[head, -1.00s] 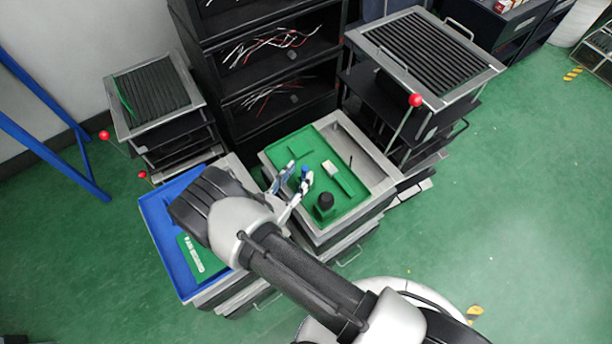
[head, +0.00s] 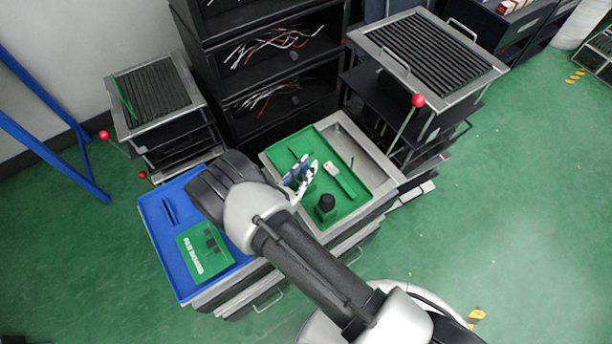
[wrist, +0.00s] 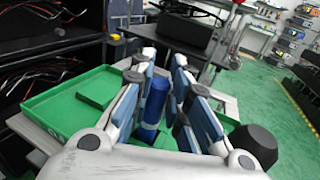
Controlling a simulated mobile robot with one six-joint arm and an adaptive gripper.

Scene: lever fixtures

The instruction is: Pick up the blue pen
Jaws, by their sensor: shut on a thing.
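The blue pen (wrist: 155,100) is a thick blue cylinder standing roughly upright between my fingers in the wrist view. My gripper (wrist: 164,62) is shut on it, with blue-grey finger pads on either side. In the head view my gripper (head: 303,174) is over the left part of the green tray (head: 345,207) on the right-hand station. The pen is hard to make out there among the fingers. I cannot tell whether its lower end touches the tray.
A black knob (head: 326,202) and a white and green piece (head: 344,181) are in the green tray. A blue tray (head: 185,288) with a green plate (head: 204,251) lies to the left. Ribbed-top stands with red-knobbed levers (head: 418,101) and a black shelf of wires (head: 270,70) stand behind.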

